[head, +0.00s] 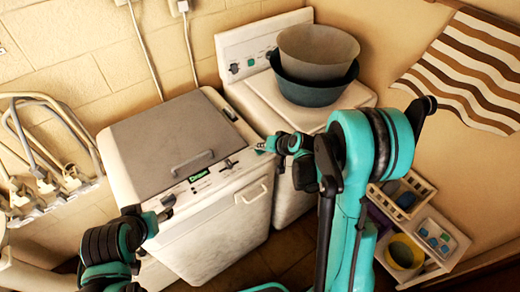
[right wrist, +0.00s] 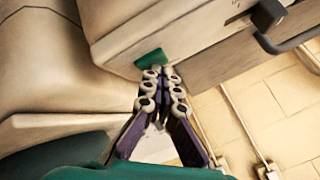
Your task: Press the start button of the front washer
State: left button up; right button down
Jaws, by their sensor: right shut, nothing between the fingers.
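The front washer (head: 225,250) is the white machine with a grey lid (head: 170,130). Its control panel (head: 208,182) runs along the front top edge, with a green label (head: 198,175) and dark controls (head: 229,163). I cannot make out which one is the start button. My right gripper (head: 262,148) is shut and empty at the panel's right end. In the right wrist view its closed fingertips (right wrist: 163,72) are just beside a green patch (right wrist: 150,60) on a pale machine body; contact cannot be told. My left gripper (head: 166,206) is by the panel's left end, its fingers unclear.
A second white washer (head: 300,205) stands right of the front one, with stacked tubs (head: 318,62) on top. A rack of baskets (head: 412,215) is at the lower right. Floor in front is partly hidden by my arms.

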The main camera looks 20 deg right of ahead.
jog(key=shift+r, duration=0.1)
jog(key=shift+r+p, duration=0.5)
jog(key=shift+r, duration=0.25)
jog(key=shift+r+p, duration=1.7)
jog(key=shift+r, duration=0.85)
